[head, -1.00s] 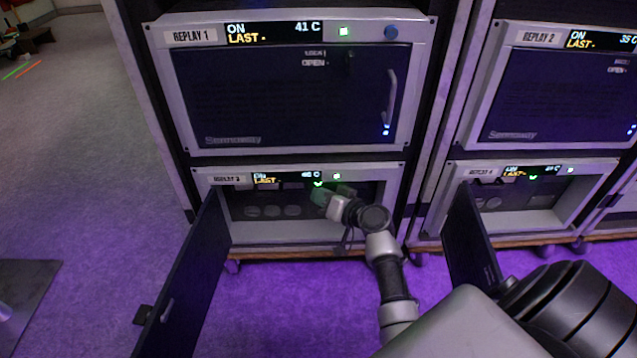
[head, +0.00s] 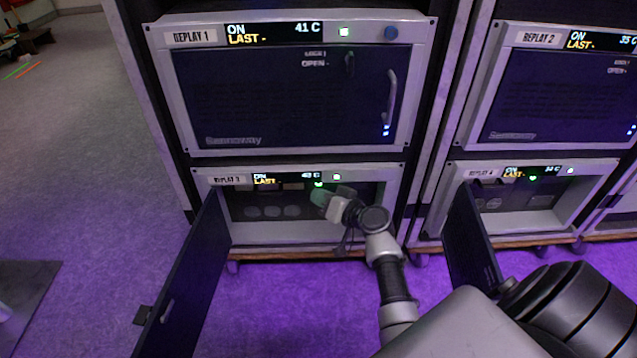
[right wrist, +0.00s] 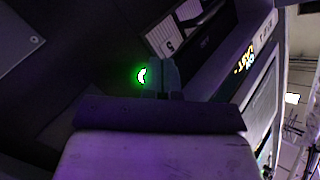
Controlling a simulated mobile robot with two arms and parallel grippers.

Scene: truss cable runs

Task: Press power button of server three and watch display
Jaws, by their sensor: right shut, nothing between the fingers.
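Server three, labelled REPLAY 3 (head: 300,236), is at the lower left of the racks with its dark door (head: 188,275) swung open. Its display (head: 285,179) reads ON and LAST -, with a small temperature figure hard to read. A green glowing power button (head: 318,185) shows inside, just above my right gripper (head: 322,198), which is shut and empty in the opening. In the right wrist view the button's green glow (right wrist: 141,76) is a crescent beside the shut fingertips (right wrist: 163,76), partly hidden by them. I cannot tell if they touch. My left gripper is out of view.
REPLAY 1 (head: 290,140) sits closed above, showing 41 C. REPLAY 2 (head: 560,95) is closed at upper right. REPLAY 4 (head: 530,226) at lower right has its door (head: 470,240) open. The floor (head: 90,160) at left is mostly clear.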

